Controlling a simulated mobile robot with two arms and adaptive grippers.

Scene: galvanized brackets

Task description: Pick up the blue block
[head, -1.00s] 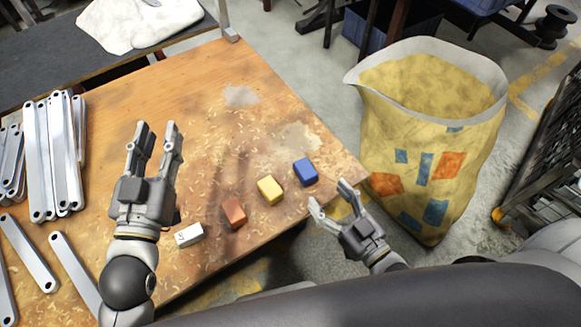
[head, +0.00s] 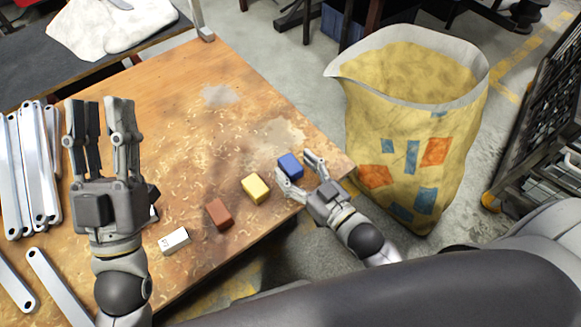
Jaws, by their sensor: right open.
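The blue block (head: 290,165) lies on the wooden table near its right corner. My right gripper (head: 295,166) is open, with its fingers pointing at the block from the table's front edge. One finger is on the near left side of the block and the other on its right side; I cannot tell whether either touches it. My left gripper (head: 103,105) is open and empty, above the left part of the table, well away from the blue block.
A yellow block (head: 256,189), a red-brown block (head: 219,213) and a white block (head: 174,241) form a row along the front edge of the table (head: 190,130). Galvanized brackets (head: 30,170) lie at the left. A large yellow bag (head: 400,140) stands on the floor beyond the right corner.

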